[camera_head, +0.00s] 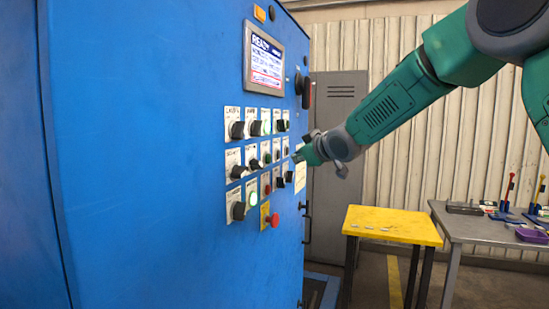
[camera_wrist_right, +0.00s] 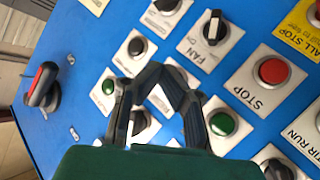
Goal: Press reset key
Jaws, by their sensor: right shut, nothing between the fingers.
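The blue control cabinet (camera_head: 140,150) carries rows of labelled knobs and buttons on white plates. I cannot read a reset label in either view. My right gripper (camera_head: 299,157) comes in from the right and is at the right side of the button rows, close to the panel. In the right wrist view my right gripper (camera_wrist_right: 158,70) is shut and empty, its fingers over a labelled plate (camera_wrist_right: 182,72) that they partly hide. I cannot tell whether the tips touch the panel. My left gripper is not in view.
In the wrist view, a red STOP button (camera_wrist_right: 272,70), a green button (camera_wrist_right: 222,123) and a black FAN knob (camera_wrist_right: 213,28) surround the fingers. A display (camera_head: 264,60) sits above the rows. A red mushroom button (camera_head: 272,220) is below. A yellow table (camera_head: 392,225) stands right.

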